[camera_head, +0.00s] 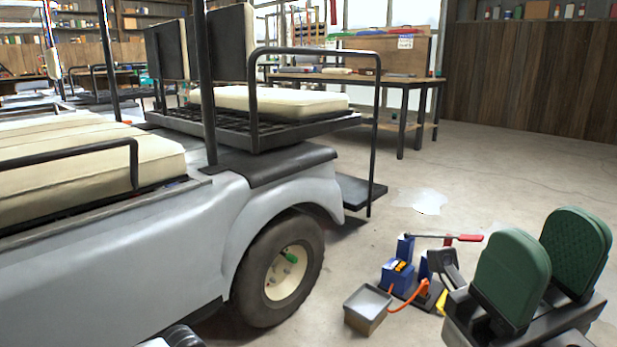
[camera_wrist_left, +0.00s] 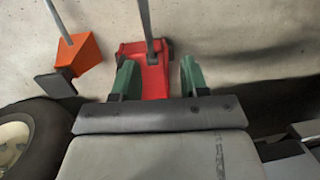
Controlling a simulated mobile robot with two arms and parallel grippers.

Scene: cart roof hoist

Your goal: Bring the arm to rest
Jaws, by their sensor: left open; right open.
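My right gripper (camera_head: 542,258) is in the lower right of the head view. Its two green pads stand apart with nothing between them. My left gripper (camera_wrist_left: 160,76) shows in the left wrist view, its green fingers apart. A red object with a grey rod (camera_wrist_left: 152,84) shows between and beyond these fingers on the floor side; I cannot tell whether they touch it. The left gripper cannot be made out in the head view.
A grey cart (camera_head: 180,235) with cream seats and a wheel (camera_head: 285,275) fills the left. A blue device with a red-handled lever (camera_head: 398,277) and a grey box (camera_head: 367,303) stand on the floor beside my right gripper. A workbench (camera_head: 375,80) is behind; floor at right is clear.

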